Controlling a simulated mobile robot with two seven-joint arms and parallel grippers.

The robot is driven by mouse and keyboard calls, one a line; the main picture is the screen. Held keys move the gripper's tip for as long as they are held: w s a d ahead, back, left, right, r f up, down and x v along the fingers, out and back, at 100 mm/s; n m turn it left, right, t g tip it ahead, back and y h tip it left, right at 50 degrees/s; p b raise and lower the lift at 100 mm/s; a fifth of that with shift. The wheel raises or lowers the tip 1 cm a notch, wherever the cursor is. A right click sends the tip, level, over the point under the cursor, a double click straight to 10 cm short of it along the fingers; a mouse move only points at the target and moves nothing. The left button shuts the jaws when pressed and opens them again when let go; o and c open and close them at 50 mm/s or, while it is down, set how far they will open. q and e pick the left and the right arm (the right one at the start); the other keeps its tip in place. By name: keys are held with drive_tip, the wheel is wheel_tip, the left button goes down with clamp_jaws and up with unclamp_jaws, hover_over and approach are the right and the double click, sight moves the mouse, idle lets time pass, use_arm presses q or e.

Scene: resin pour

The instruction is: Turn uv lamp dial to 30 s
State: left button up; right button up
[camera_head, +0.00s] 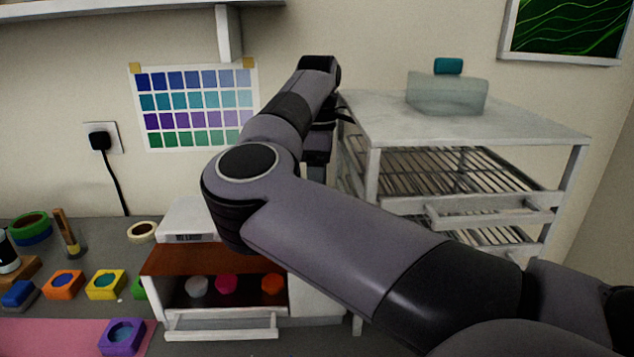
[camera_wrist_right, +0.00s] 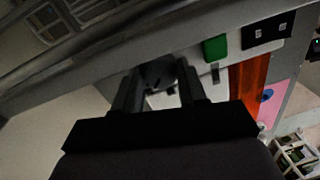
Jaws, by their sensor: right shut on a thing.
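The UV lamp (camera_head: 160,262) is a white box with an amber front window and an open lower front, on the grey bench in the head view. Several small coloured cups sit inside it. In the right wrist view, the lamp's white panel carries a dark round dial (camera_wrist_right: 158,71), a green button (camera_wrist_right: 215,48) and a small black display (camera_wrist_right: 267,32). My right gripper (camera_wrist_right: 160,84) is shut on the dial, with one finger on each side. The dial's setting and the display digits are too small to read. In the head view my right arm hides the dial.
A white wire rack (camera_head: 400,165) stands right of the lamp, with a translucent container (camera_head: 446,93) on top. Several coloured moulds, one of them purple (camera_head: 122,336), and a pink mat (camera_head: 60,338) lie to the left. A black plug (camera_head: 100,141) is in the wall.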

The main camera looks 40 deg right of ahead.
drive_tip(key=shift+r, duration=0.1)
drive_tip(key=o, duration=1.1)
drive_tip(key=shift+c, duration=0.2)
